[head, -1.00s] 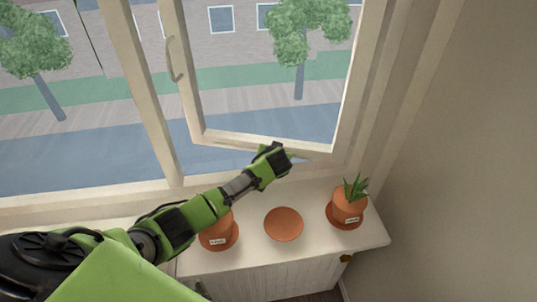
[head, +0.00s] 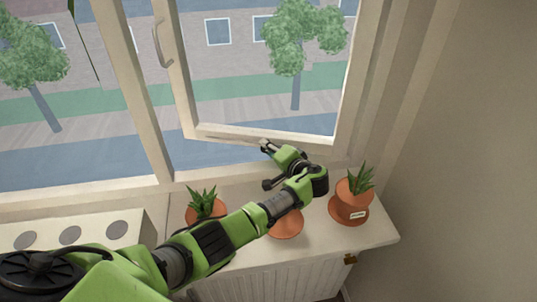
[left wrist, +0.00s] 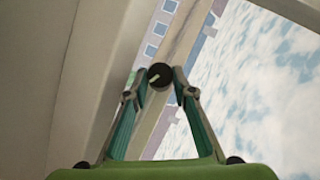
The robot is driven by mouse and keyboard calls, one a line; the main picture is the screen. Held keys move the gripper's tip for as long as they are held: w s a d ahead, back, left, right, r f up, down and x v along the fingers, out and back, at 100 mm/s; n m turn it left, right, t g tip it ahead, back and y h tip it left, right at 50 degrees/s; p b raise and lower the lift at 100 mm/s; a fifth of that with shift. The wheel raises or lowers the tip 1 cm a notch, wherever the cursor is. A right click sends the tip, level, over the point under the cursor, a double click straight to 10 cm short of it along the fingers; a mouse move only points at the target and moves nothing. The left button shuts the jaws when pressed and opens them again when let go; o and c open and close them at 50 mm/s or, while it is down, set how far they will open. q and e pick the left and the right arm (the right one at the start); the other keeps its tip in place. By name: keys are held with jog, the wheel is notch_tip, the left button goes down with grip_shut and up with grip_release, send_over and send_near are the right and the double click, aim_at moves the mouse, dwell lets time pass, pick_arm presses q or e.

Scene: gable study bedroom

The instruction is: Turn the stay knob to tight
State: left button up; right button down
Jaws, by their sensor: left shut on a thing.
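The stay knob (left wrist: 160,76) shows in the left wrist view as a small dark round knob with a pale pointer line slanting across its face. My left gripper (left wrist: 161,84) is shut on it, one fingertip on each side. In the head view my left gripper (head: 272,163) is at the bottom rail of the tilted-open window sash (head: 265,137), above the sill. The knob cannot be made out there, and no tight marking is legible. My right gripper is not in view.
On the sill (head: 362,237) stand a right potted plant (head: 350,207), a left potted plant (head: 203,205) partly behind my arm, and a terracotta saucer (head: 287,226) under my forearm. A radiator (head: 280,280) is below. A wall (head: 460,170) closes the right side.

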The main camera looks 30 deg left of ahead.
pick_arm(q)
jog(key=shift+f, duration=0.1)
dwell(0.3)
jog(key=o, duration=1.1)
jog(key=shift+s, duration=0.1)
jog(key=shift+d+f, duration=0.1)
jog(key=v, duration=0.7)
jog(key=shift+s+d+r, duration=0.2)
jog(key=shift+d+r, duration=0.05)
jog(key=shift+d, duration=0.05)
